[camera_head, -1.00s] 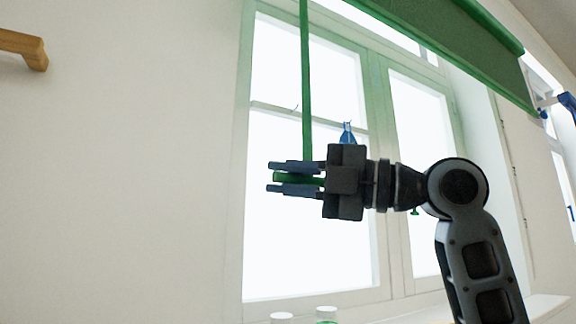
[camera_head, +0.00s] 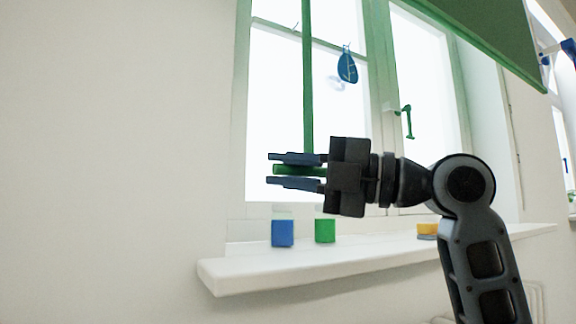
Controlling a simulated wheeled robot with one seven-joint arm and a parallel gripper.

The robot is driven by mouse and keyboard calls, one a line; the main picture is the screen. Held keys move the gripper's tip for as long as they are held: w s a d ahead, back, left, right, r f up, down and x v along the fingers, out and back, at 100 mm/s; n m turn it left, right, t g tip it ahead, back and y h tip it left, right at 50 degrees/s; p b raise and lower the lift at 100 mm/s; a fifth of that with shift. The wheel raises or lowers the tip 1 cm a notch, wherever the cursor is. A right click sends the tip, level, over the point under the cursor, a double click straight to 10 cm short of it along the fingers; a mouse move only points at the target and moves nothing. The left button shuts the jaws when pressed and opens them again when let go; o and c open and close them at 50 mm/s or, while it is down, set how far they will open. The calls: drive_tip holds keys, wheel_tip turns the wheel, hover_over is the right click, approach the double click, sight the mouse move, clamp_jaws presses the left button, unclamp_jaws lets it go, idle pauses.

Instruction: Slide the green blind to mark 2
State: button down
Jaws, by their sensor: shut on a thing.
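The green blind (camera_head: 490,40) hangs across the upper right of the window, and its top is cut off by the picture edge. A thin green rod (camera_head: 307,90) runs down in front of the window to a short green handle (camera_head: 300,170). No mark or number can be made out in this view.
A white sill (camera_head: 330,265) runs below my gripper. A blue jar (camera_head: 282,233), a green jar (camera_head: 325,231) and a yellow thing (camera_head: 427,230) stand on it. A blue ornament (camera_head: 347,66) hangs by the glass. A green window handle (camera_head: 407,121) is further right.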

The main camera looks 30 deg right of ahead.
drive_tip(key=shift+f, duration=0.1)
idle(0.3)
drive_tip(key=c, duration=1.1)
unclamp_jaws()
drive_tip(key=p+v, duration=0.1)
drive_tip(key=v, duration=0.6)
drive_tip(key=shift+s+d, duration=0.25)
drive_tip(key=shift+d, duration=0.05)
drive_tip(key=shift+d+f, duration=0.1)
drive_tip(key=shift+f, duration=0.05)
